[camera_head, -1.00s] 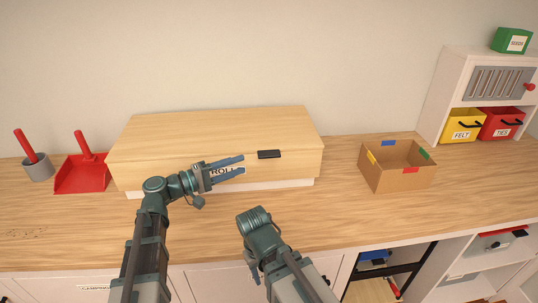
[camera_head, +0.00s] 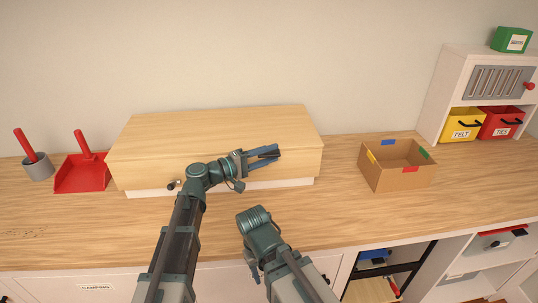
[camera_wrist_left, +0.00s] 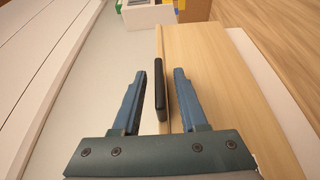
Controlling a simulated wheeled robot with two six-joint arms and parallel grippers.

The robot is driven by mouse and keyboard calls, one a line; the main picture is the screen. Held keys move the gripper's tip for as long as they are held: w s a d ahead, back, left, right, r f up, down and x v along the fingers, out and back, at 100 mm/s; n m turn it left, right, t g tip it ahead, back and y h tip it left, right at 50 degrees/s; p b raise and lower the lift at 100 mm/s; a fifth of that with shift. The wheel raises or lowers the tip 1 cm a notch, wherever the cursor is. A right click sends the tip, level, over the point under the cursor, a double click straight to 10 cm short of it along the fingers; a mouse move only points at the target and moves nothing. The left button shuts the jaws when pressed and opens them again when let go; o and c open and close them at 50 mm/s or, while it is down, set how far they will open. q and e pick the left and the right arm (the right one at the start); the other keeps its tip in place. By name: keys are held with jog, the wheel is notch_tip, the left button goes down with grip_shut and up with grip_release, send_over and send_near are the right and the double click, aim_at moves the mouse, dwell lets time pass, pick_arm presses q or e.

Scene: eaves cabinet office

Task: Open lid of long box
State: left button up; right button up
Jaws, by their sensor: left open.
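The long box (camera_head: 215,130) has a light wood lid and a pale base, and it stands on the counter against the wall. Its lid is shut. A black handle on the lid's front edge shows clearly in the left wrist view (camera_wrist_left: 160,88); in the head view my gripper partly covers it. My left gripper (camera_head: 272,154) is open at the front of the box. In the wrist view its blue fingers (camera_wrist_left: 157,88) lie on either side of the black handle, with gaps visible. My right arm (camera_head: 262,240) shows low in the middle, but its fingers cannot be made out.
An open cardboard box (camera_head: 398,170) with coloured tabs stands to the right. A red dustpan (camera_head: 82,178) and a grey pot (camera_head: 38,168) stand at the left. A white cabinet with a yellow bin (camera_head: 462,125) and a red bin (camera_head: 500,123) is at the far right. The front counter is mostly clear.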

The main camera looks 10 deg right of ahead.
pick_arm(q)
grip_shut()
dwell(1.3)
